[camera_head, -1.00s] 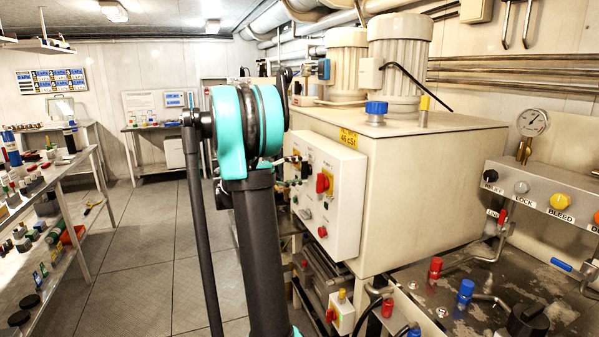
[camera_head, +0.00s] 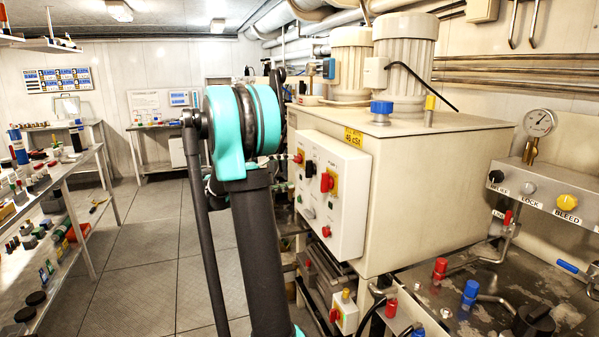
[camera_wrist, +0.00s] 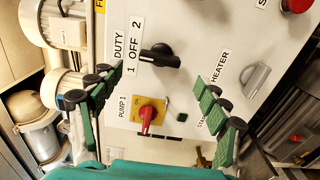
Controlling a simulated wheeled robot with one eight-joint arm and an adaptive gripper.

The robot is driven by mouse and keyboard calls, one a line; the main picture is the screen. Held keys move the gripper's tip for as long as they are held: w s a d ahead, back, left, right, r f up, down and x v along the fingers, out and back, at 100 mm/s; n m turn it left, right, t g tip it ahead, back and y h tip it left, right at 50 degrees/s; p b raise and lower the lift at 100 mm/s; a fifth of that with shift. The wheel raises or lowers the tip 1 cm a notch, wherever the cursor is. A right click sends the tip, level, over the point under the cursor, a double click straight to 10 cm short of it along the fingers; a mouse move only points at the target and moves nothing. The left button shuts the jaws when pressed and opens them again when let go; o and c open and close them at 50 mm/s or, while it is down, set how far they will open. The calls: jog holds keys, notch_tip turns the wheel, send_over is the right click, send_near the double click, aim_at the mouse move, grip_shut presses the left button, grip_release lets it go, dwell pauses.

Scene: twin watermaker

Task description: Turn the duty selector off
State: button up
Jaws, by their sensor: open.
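The duty selector (camera_wrist: 160,56) is a black knob on a pale panel in the wrist view, beside the label "DUTY 1 OFF 2" (camera_wrist: 134,46). Its handle lies roughly across the picture, tilted down to the right; I cannot tell for certain which mark it points to. My gripper (camera_wrist: 155,86) is open, with green-padded fingers to the left and right below the knob in the picture, apart from it. Nothing is between the fingers. In the head view, the white control panel (camera_head: 346,205) is partly visible behind my arm, which hides my gripper.
Close by on the panel are the red pump 1 switch (camera_wrist: 147,115) on a yellow plate, a grey heater knob (camera_wrist: 256,78) and a red button (camera_wrist: 297,4). In the head view a large beige tank (camera_head: 420,190) stands behind the panel. The floor at left is open.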

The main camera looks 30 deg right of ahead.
jog(key=v, duration=0.6)
dwell(0.3)
jog(key=shift+f, duration=0.1)
